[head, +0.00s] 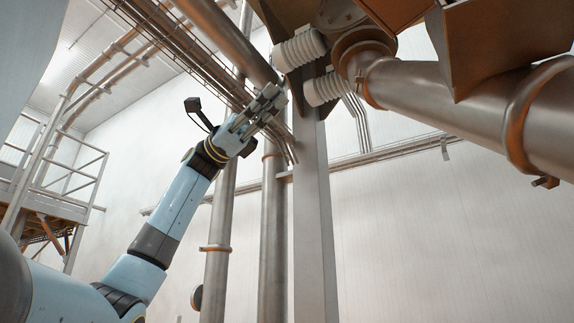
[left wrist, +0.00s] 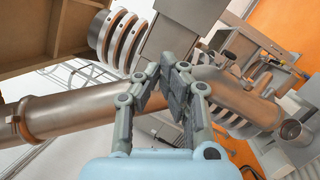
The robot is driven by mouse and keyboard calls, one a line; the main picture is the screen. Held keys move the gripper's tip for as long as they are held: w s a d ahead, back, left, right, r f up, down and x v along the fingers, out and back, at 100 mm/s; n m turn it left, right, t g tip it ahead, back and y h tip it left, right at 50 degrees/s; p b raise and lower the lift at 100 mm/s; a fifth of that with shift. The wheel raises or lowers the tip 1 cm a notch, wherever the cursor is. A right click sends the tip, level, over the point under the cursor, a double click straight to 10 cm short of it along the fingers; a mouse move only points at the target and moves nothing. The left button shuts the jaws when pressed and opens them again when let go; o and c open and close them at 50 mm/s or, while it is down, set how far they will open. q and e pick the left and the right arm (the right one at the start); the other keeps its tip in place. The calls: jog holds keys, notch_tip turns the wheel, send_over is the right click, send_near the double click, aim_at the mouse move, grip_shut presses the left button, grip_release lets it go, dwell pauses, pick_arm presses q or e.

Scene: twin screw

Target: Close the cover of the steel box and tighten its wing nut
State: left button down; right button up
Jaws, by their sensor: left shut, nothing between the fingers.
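My left gripper (head: 266,99) is raised in the upper middle of the head view, in front of pipes and beside a grey post. It also shows in the left wrist view (left wrist: 174,62), with its fingers drawn together and nothing between them. I cannot make out a steel box, its cover or a wing nut for certain in either view. My right gripper is in neither view.
A grey upright post (head: 311,220) stands right of my left gripper. White ribbed cylinders (head: 300,48) and a thick copper-toned pipe (head: 450,95) lie close by, up and right. Upright pipes (head: 272,230) stand below. A railed platform (head: 60,165) is at left.

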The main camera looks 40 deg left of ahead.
pick_arm(q)
jog(key=s+r+m+y+p, duration=0.1)
jog(key=s+r+m+y, duration=0.15)
jog(key=s, duration=0.35)
jog(key=s+d+m+p, duration=0.1)
jog(key=d+p, duration=0.5)
jog(key=d, duration=0.7)
jog(key=shift+s+d+f+t, duration=0.25)
jog(key=shift+s+t, duration=0.15)
jog(key=shift+s, duration=0.25)
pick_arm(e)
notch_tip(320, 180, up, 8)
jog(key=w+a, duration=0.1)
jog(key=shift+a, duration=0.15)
pick_arm(q)
jog(key=shift+y, duration=0.25)
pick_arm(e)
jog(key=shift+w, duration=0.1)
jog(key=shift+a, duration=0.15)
